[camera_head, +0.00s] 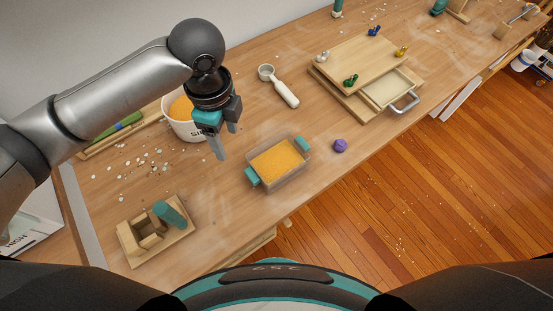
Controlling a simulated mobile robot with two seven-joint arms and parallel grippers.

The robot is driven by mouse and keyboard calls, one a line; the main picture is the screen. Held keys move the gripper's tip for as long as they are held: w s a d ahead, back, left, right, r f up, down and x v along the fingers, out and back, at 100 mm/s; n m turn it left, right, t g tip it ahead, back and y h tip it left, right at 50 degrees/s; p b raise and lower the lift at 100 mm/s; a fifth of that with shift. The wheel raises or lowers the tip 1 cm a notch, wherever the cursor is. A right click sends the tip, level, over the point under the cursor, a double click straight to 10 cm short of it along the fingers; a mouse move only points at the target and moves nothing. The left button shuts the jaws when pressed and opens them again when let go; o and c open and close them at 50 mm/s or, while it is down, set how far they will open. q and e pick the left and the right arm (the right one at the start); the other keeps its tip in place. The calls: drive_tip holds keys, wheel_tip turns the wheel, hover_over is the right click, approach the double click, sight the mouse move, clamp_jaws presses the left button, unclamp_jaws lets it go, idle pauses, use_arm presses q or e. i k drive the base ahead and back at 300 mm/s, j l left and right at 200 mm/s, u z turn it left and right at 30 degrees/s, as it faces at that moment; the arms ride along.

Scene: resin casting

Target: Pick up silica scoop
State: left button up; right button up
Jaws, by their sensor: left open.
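The silica scoop (282,88) lies on the wooden bench, with a round grey bowl at its upper left end and a white handle pointing down and right. My left gripper (227,142) is open and empty, fingers pointing down, to the left of the scoop and apart from it. It hangs in front of a white tub (181,126) with orange-yellow granules and partly hides it. My right gripper is not in view.
A clear bin of orange granules (277,163) with teal handles stands below the scoop. A purple polyhedron (340,146) lies right of it. A wooden board with small coloured clamps (365,65) is at the right. A wooden fixture (153,235) stands lower left. White bits are scattered around.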

sight(266, 71)
drive_tip(key=i+l, duration=0.15)
drive_tip(key=l, duration=0.2)
drive_tip(key=i+l, duration=0.15)
drive_tip(key=l, duration=0.25)
drive_tip(key=i+l+u, duration=0.1)
drive_tip(key=l, duration=0.25)
drive_tip(key=i+l, duration=0.25)
drive_tip(key=l, duration=0.15)
